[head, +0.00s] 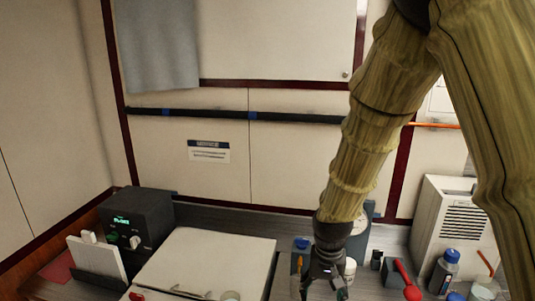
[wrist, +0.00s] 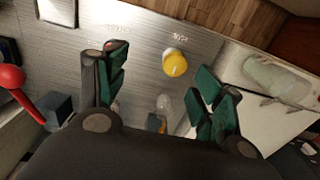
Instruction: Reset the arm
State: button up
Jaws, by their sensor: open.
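My arm comes down from the upper right of the head view, wrapped in a tan sleeve. My gripper (head: 325,284) hangs low over the grey bench, at the bottom of the view. In the wrist view my gripper (wrist: 163,98) has its two green-padded fingers spread wide apart. Nothing is between the fingertips. I cannot tell how far below the fingers these are.
A black box with a green display (head: 138,222) stands at the left. A large white lid or case (head: 205,262) lies left of my gripper. On the right are a red-handled item (head: 407,282), a blue-capped bottle (head: 444,271) and a white vented box (head: 452,225).

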jog(key=s+d+f, duration=0.2)
jog(key=s+f, duration=0.2)
jog(key=f, duration=0.3)
jog(key=s+d+f+n, duration=0.1)
jog(key=s+f, duration=0.3)
jog(key=f, duration=0.3)
jog(key=s+d+f, duration=0.2)
jog(key=s+f, duration=0.2)
jog(key=f, duration=0.3)
jog(key=s+d+f+n, duration=0.1)
jog(key=s+d+f, duration=0.1)
jog(key=s+f, duration=0.55)
jog(key=s+d+f, duration=0.2)
jog(key=s+f, duration=0.3)
jog(key=s, duration=0.6)
notch_tip(320, 180, down, 8)
jog(key=b, duration=0.8)
jog(key=shift+a+r, duration=0.15)
jog(key=shift+r, duration=0.05)
jog(key=shift+c, duration=0.2)
